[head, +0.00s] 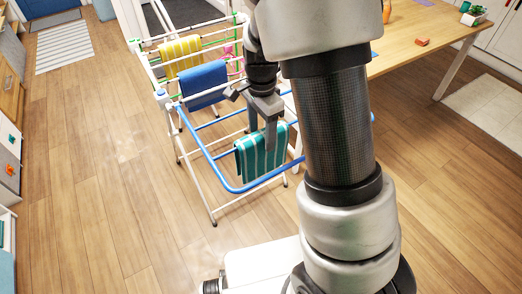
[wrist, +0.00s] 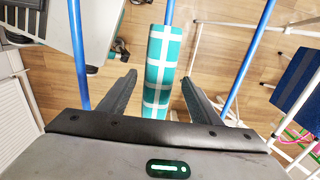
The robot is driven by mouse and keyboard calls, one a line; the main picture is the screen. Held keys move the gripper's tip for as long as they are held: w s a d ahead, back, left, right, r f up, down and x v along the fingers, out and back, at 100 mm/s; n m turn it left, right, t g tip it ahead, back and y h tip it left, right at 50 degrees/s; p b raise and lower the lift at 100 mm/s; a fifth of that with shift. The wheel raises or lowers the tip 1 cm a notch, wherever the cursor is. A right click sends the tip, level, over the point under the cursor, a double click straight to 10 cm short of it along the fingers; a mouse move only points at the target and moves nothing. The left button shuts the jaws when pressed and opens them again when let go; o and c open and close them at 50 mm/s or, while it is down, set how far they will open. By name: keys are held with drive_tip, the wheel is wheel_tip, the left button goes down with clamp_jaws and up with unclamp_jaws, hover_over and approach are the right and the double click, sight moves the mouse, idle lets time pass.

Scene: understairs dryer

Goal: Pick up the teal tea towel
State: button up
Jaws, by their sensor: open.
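The teal tea towel (head: 262,152) with pale stripes hangs over a rail of the drying rack in the head view. In the wrist view the towel (wrist: 165,62) runs down the middle, with its lower end between my fingers. My gripper (head: 262,138) is above and beside the towel in the head view. In the wrist view my gripper (wrist: 158,85) is open, one finger on each side of the towel, with gaps showing on both sides. I cannot tell how far the towel lies below the fingertips.
The drying rack (head: 228,184) has blue front rails. A blue towel (head: 203,84) and a yellow towel (head: 181,55) hang further back on it. A wooden table (head: 425,32) stands at the right. Wooden floor at the left is clear.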

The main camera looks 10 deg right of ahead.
sight(262, 154)
wheel_tip(262, 154, down, 10)
drive_tip(key=shift+d+r+b, duration=0.1)
drive_tip(key=shift+r+b, duration=0.05)
drive_tip(key=shift+b, duration=0.85)
drive_tip(key=c, duration=1.2)
drive_tip(key=shift+r, duration=0.1)
drive_tip(key=shift+r, duration=0.1)
wheel_tip(262, 154, up, 18)
drive_tip(key=p, duration=0.3)
drive_tip(key=shift+p, duration=0.35)
drive_tip(key=shift+r+p, duration=0.45)
drive_tip(key=shift+p, duration=0.25)
drive_tip(key=shift+f, duration=0.1)
